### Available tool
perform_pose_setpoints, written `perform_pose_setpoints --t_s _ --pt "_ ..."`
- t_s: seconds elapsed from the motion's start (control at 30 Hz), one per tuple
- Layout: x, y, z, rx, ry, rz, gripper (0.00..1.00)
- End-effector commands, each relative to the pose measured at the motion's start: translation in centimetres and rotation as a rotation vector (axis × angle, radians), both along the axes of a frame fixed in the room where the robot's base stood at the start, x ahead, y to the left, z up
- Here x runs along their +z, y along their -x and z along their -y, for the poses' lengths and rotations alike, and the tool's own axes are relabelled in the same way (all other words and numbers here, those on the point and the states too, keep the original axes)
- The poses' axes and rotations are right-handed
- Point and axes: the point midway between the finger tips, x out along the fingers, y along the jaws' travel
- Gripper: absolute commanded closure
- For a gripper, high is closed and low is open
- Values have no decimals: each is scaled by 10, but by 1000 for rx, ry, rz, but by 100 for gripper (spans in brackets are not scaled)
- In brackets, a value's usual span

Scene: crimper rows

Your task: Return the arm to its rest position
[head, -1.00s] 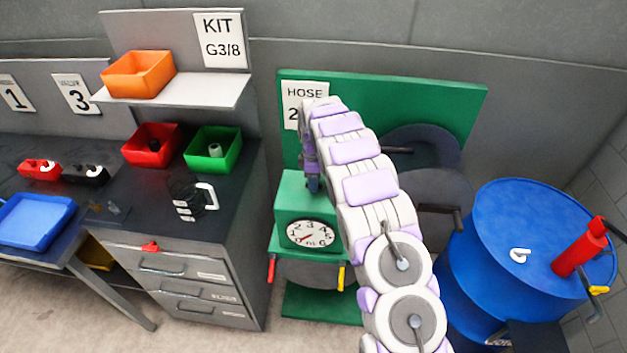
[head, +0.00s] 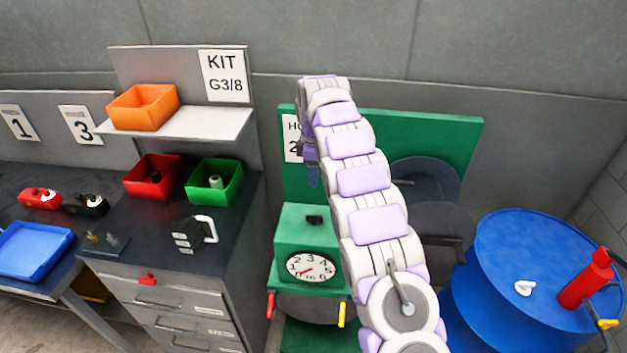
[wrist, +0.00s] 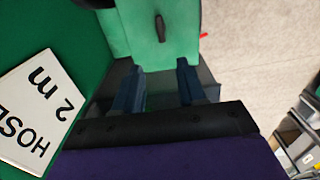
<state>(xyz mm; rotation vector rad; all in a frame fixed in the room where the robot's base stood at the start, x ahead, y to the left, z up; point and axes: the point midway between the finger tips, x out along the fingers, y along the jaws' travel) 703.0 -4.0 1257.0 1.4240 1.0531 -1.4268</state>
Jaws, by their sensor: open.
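My arm (head: 366,180) reaches up and forward, with its outer end bent down beside the hose sign. My gripper (head: 312,175) hangs above the green crimper (head: 308,237), clear of its top. In the wrist view my gripper (wrist: 160,82) has its two dark blue fingers apart, with nothing held between them. The crimper's green top (wrist: 180,45) with a dark piece (wrist: 160,28) on it lies below and beyond the fingers. The crimper's round dial (head: 311,266) faces forward.
A green panel (head: 440,127) with dark hose reels stands behind my arm. The hose sign (wrist: 40,112) is close beside the gripper. A blue drum (head: 500,240) stands right, with a red tool (head: 587,280) on it. A workbench (head: 150,225) with bins is left.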

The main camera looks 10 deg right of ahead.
Motion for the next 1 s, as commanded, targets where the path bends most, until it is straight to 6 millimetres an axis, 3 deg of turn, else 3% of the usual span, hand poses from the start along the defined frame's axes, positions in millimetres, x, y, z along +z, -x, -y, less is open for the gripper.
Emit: perform_pose_setpoints --t_s 0.63,0.77,1.0 --pt "7 6 1 -26 4 0 60" --pt "16 25 4 -101 17 -7 60" --pt "36 81 10 -306 41 -25 60"
